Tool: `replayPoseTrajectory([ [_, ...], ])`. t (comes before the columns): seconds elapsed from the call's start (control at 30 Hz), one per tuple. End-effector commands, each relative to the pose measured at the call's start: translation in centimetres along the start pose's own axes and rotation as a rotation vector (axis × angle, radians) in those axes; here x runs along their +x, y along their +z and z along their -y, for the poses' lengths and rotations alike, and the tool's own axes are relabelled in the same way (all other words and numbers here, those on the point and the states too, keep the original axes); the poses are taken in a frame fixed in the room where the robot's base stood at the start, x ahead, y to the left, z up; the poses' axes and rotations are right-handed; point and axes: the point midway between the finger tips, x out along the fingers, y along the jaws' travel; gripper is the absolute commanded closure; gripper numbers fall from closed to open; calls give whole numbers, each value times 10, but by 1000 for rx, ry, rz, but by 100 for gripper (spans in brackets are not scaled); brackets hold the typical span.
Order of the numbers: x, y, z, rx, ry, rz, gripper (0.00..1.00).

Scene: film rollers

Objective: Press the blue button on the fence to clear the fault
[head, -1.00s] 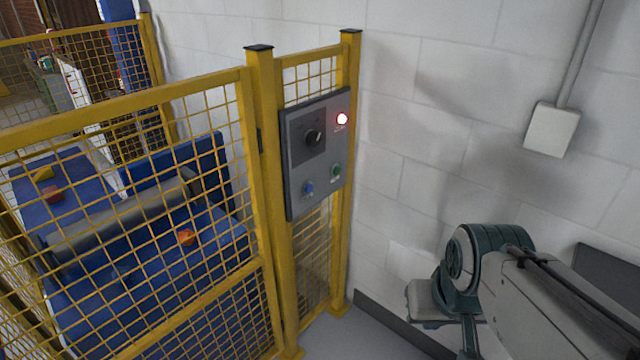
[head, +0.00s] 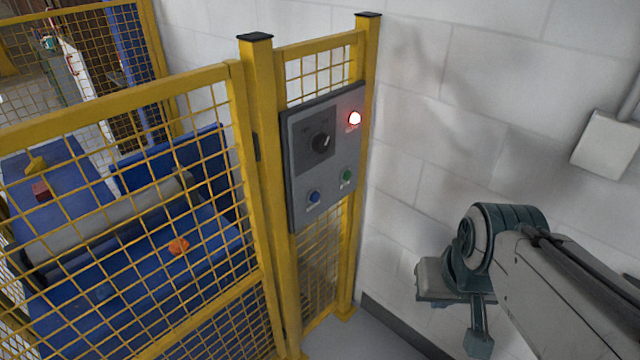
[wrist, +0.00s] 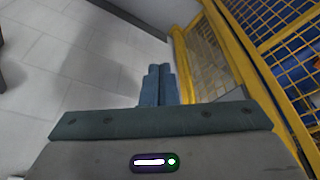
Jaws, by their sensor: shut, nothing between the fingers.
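The blue button (head: 313,197) is at the lower left of a grey control panel (head: 298,170) on the yellow fence. The panel also has a black rotary knob (head: 321,142), a green button (head: 346,175) and a red lamp (head: 355,119), which is lit. My gripper shows in the wrist view (wrist: 158,85) with its fingers together and nothing between them. In the head view my arm is right of the panel, apart from it, in front of the white wall.
The yellow mesh fence (head: 140,96) runs left from the panel. Behind it are a roller (head: 110,220), blue surfaces and an orange object (head: 179,246). A white block wall (head: 460,100) with a grey box (head: 606,143) stands at the right. Floor shows below the panel.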

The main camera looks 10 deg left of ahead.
Motion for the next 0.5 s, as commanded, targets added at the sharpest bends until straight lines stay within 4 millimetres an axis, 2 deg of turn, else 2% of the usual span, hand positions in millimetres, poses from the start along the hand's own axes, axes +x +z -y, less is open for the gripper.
replayPoseTrajectory([
  [0.17, 2, -2, 1, -3, -3, -3, 100],
  [0.27, 10, -13, 4, -16, -18, -25, 100],
  [0.37, 27, -38, 11, -43, -44, -80, 100],
  [0.5, 63, -86, 26, -91, -76, -198, 100],
])
